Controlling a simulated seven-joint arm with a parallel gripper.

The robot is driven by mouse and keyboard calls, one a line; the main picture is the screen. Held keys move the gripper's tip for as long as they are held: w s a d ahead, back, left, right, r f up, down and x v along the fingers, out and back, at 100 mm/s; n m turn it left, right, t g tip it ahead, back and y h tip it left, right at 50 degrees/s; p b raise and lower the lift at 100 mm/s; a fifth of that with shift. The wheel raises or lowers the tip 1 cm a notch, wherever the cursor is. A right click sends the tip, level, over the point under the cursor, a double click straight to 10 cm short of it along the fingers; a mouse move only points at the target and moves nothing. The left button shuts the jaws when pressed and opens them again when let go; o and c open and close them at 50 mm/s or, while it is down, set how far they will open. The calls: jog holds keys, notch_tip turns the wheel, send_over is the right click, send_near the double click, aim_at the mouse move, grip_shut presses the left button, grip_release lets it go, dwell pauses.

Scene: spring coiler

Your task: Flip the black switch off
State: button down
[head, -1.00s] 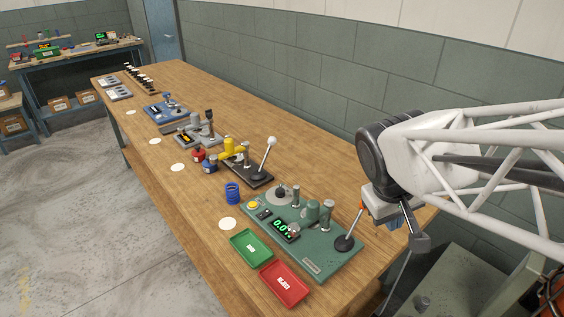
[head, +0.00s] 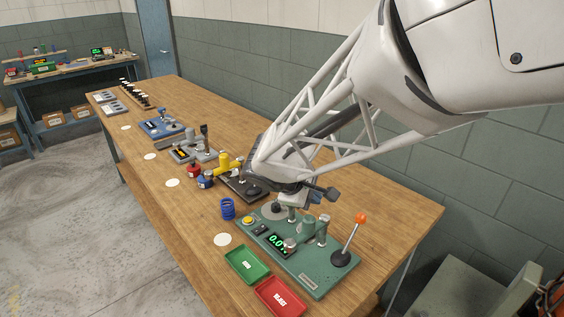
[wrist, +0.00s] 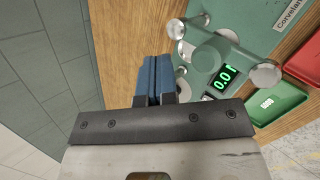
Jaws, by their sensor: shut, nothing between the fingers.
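A green coiler machine (head: 305,275) sits on the bench, with a lit green display (head: 277,242) and a yellow button (head: 248,220). The small black switch (head: 262,230) lies on its panel between the button and the display. How the switch is tipped is too small to tell. My gripper is above the rear of the machine in the head view, largely hidden by my wrist. In the wrist view my gripper (wrist: 155,62) has its blue fingers together and empty, beside the machine's metal posts. The display (wrist: 223,78) shows right of the fingers, and I see no contact with the switch.
An orange-knobbed lever (head: 360,218) rises at the machine's right. A green tray (head: 247,265) and red tray (head: 281,297) lie in front. A blue spring coil (head: 227,208) stands left. More devices line the bench (head: 190,225) further back.

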aim_at(263, 228)
jog(key=w+a+f+n+t, duration=0.1)
jog(key=w+a+f+n, duration=0.2)
jog(key=a, duration=0.4)
jog(key=w+a+f+n+t, duration=0.2)
jog(key=w+a+f+n, duration=0.1)
jog(key=a, duration=0.4)
jog(key=shift+w+a+t, duration=0.15)
jog(key=shift+a+t, duration=0.1)
jog(key=shift+t, duration=0.05)
jog(key=shift+f, duration=0.15)
jog(key=shift+w+d+f, duration=0.1)
jog(key=shift+d+f, duration=0.05)
jog(key=shift+f, duration=1.25)
jog(key=shift+w+d+f, duration=0.1)
jog(key=shift+w+f, duration=0.05)
jog(key=shift+f, duration=1.3)
jog(key=shift+w+d+f, duration=0.1)
jog(key=shift+d+f, duration=0.05)
jog(key=shift+f, duration=1.25)
jog(key=shift+f, duration=0.7)
jog(key=shift+r, duration=0.15)
jog(key=shift+r, duration=0.55)
jog(key=shift+r, duration=0.15)
jog(key=shift+s+a+r, duration=0.1)
jog(key=shift+r, duration=1.1)
jog(key=shift+s+a+r, duration=0.1)
jog(key=shift+r, duration=1.05)
